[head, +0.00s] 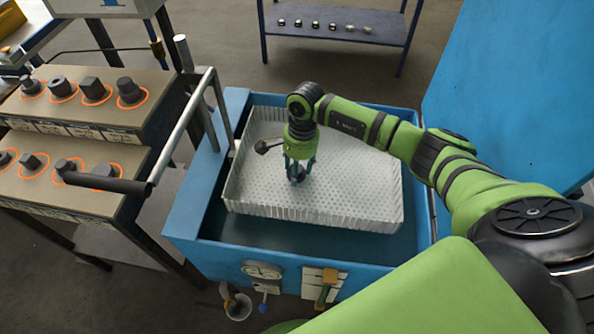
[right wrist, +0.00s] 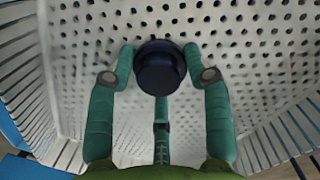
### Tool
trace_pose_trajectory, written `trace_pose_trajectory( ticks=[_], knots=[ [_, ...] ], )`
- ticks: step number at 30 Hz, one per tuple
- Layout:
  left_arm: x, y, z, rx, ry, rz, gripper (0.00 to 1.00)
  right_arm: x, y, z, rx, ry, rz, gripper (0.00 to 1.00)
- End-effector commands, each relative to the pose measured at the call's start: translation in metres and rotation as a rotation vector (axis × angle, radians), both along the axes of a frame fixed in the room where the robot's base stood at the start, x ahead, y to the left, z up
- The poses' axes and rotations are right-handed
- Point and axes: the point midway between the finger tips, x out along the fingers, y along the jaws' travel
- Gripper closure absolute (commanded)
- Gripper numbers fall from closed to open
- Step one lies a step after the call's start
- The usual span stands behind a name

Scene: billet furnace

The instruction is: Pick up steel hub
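The steel hub (right wrist: 161,68) is a dark, round, stepped piece. In the right wrist view it sits between the teal fingers of my right gripper (right wrist: 160,58), whose tips bend in against its sides. A third finger reaches it from below, its tip hidden behind the hub. In the head view my right gripper (head: 298,170) points down inside the white perforated basket (head: 350,205), with the dark hub (head: 297,177) at its fingertips. I cannot tell whether the hub is clear of the basket floor. My left gripper is not in view.
The basket stands in a blue tank (head: 185,232) with a handled bar (head: 110,183) at its left. A stepped stand (head: 110,122) with dark parts in orange rings is at left. A shelf (head: 340,22) with small parts is behind. A blue panel (head: 520,90) rises at right.

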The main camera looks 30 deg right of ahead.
Motion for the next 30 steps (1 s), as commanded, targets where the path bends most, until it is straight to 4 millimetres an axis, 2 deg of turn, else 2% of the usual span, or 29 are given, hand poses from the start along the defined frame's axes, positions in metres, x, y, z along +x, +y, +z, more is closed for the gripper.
trace_pose_trajectory(
  ticks=[9,13,26,30],
  knots=[
    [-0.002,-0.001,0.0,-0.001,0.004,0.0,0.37,0.0,0.001,0.001,0.001,-0.001,0.001,1.0],
    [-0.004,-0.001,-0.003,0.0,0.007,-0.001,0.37,0.001,0.0,0.009,0.001,-0.004,0.001,1.0],
    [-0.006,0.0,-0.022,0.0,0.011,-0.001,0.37,0.001,0.0,0.086,0.001,-0.007,0.004,1.0],
    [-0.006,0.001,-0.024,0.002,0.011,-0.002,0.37,-0.004,0.011,0.109,0.001,-0.019,0.131,1.0]
  ],
)
